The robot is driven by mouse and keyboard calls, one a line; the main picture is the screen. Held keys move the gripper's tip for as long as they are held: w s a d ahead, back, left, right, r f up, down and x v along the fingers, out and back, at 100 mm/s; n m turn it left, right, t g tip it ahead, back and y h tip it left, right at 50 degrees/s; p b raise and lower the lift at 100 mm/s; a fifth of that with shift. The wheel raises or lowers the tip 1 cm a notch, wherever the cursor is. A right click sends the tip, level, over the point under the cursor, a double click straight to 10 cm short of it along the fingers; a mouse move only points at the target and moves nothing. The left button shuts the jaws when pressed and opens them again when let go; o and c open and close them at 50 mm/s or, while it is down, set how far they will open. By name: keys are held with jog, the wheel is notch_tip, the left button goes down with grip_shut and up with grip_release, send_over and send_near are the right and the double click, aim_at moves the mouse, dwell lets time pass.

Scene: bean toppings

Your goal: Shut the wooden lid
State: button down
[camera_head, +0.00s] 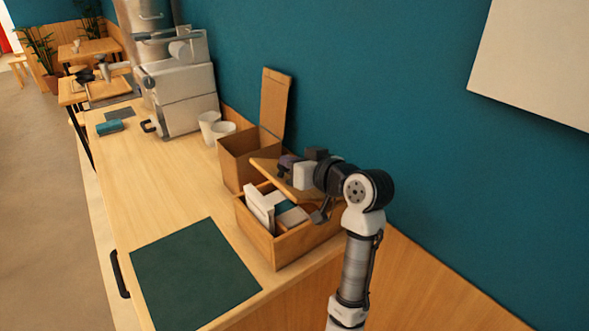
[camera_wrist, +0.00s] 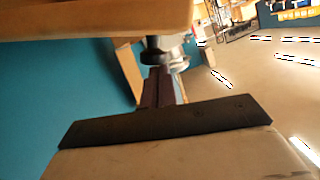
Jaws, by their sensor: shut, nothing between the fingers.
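The front wooden box (camera_head: 277,249) stands on the counter with its wooden lid (camera_head: 264,166) partly raised and tilted over the box. The box's contents still show beneath it. My gripper (camera_head: 284,168) is at the lid, its fingers shut and empty, and it hides part of the lid. In the wrist view, the shut fingers (camera_wrist: 160,86) are at the centre, and a wooden panel (camera_wrist: 90,18), likely this lid, crosses the top close by. I cannot tell whether they touch.
A second wooden box (camera_head: 236,163) stands behind, with its own lid (camera_head: 275,103) upright. White cups (camera_head: 209,124) and a coffee machine (camera_head: 183,98) are farther back. White packets (camera_head: 260,208) lie in the front box. A dark green mat (camera_head: 194,273) lies at the front. The teal wall bounds the right.

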aim_at(279, 188)
jog(key=shift+n, duration=0.9)
jog(key=a+f+b, duration=0.1)
jog(key=f, duration=0.1)
jog(key=s+f+b, duration=0.1)
jog(key=b, duration=0.1)
jog(key=a+f+b, duration=0.1)
jog(key=f+b, duration=0.1)
jog(key=shift+s+a+f, duration=0.35)
jog(key=shift+s+a+f+n+t+h+b, duration=0.15)
jog(key=shift+f+n+h+b, duration=0.15)
jog(key=shift+b, duration=0.25)
jog(key=shift+s+a+f+n+t+h+b, duration=0.1)
jog(key=shift+f+n+t+b, duration=0.1)
jog(key=shift+f+b, duration=0.25)
jog(key=shift+r, duration=0.1)
